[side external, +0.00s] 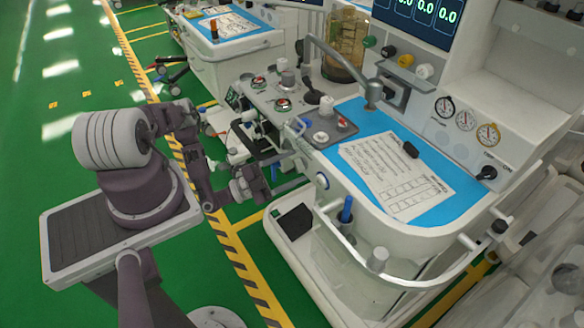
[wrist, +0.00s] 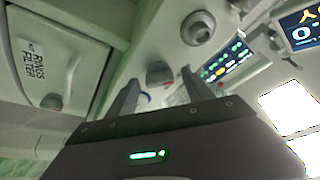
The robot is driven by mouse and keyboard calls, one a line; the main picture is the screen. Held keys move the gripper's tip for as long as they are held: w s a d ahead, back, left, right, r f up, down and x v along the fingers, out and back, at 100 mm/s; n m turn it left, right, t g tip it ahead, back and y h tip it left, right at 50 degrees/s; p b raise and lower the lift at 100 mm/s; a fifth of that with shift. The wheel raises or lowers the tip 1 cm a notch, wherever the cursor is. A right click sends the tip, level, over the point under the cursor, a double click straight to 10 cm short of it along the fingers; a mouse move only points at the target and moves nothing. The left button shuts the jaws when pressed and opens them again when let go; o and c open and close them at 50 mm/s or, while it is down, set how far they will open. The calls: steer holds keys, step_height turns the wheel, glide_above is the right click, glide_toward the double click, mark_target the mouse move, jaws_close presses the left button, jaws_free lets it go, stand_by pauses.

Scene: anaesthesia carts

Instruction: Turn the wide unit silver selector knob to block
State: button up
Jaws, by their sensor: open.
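A silver-grey round knob (wrist: 159,73) shows in the wrist view, beyond and between my fingers, with a small blue curve just below it. A second round knob (wrist: 197,27) sits above right on the white panel. My gripper (side external: 292,172) is open and empty, reaching right toward the unit's left side. Its fingers (wrist: 160,82) appear apart from the knob. The knob's setting marks are not readable.
A blue worktop with a paper form (side external: 396,175) covers the unit. A curved rail (side external: 400,278) runs around its front. A tall bent arm (side external: 345,66) and several small knobs stand behind. A labelled white panel (wrist: 62,72) is left in the wrist view. Green floor is open left.

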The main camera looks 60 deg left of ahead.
steer(key=v, duration=0.5)
step_height(320, 180, up, 7)
steer(key=shift+w+r, duration=0.1)
